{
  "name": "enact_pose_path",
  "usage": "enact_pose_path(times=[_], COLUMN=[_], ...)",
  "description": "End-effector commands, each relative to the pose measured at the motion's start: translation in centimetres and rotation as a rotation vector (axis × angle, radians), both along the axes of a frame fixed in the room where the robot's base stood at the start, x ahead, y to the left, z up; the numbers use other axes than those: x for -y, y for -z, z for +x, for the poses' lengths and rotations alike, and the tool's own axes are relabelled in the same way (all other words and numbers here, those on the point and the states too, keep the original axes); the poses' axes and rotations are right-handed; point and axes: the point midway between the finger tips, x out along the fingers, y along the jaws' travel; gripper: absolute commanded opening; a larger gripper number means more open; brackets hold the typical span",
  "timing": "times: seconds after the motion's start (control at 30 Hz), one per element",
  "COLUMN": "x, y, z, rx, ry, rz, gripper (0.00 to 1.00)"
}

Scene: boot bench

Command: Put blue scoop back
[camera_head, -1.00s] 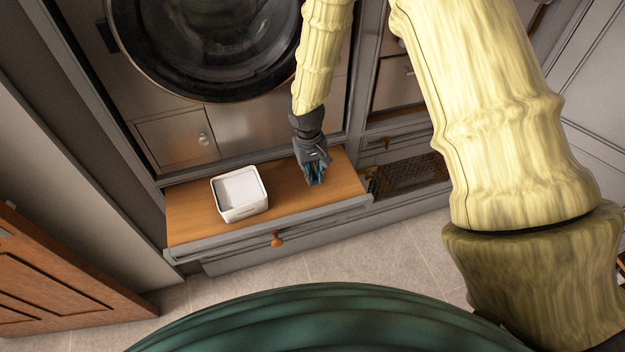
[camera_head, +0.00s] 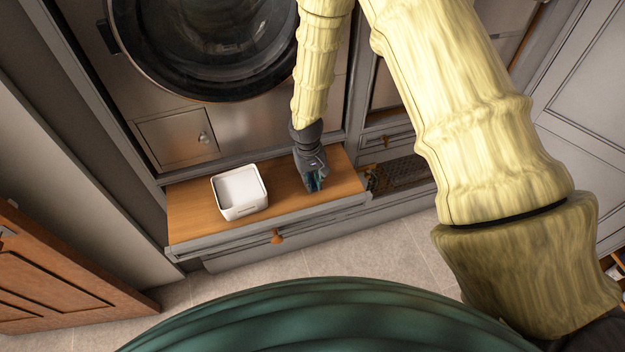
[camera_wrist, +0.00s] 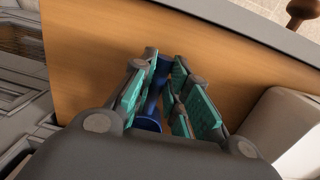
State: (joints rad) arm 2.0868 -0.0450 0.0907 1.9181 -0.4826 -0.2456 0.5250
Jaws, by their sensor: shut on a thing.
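The blue scoop (camera_wrist: 150,121) shows in the wrist view between the teal-padded fingers of my gripper (camera_wrist: 165,80). My gripper is shut on it, and the fingers hide much of the scoop. In the head view my gripper (camera_head: 316,184) points down over the right part of the wooden bench top (camera_head: 190,212). The scoop can hardly be made out there. I cannot tell whether the scoop touches the wood. A white open box (camera_head: 240,212) stands on the wood to the left of my gripper; part of it shows at the right in the wrist view (camera_wrist: 290,125).
A round-doored washing machine (camera_head: 200,45) is behind the wooden surface. A dark mesh basket (camera_head: 402,175) lies to the right. A wooden knob (camera_head: 277,237) sticks out of the front. The wood between box and gripper is clear.

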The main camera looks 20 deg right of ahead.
Motion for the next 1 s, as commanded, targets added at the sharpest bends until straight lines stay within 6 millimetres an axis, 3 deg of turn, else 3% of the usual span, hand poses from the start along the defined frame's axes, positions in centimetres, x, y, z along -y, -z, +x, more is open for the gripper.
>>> enact_pose_path(times=[0.03,0.13,0.57,1.0], x=[0.0,0.0,0.0,-0.3], y=[0.1,0.0,-0.4,-5.0], z=[0.0,0.0,0.0,0.3], rx=[0.0,0.0,0.0,0.002], ry=[0.0,0.0,0.001,0.001], rz=[0.0,0.0,0.0,0.0], gripper=[0.2,0.38,0.38,0.38])
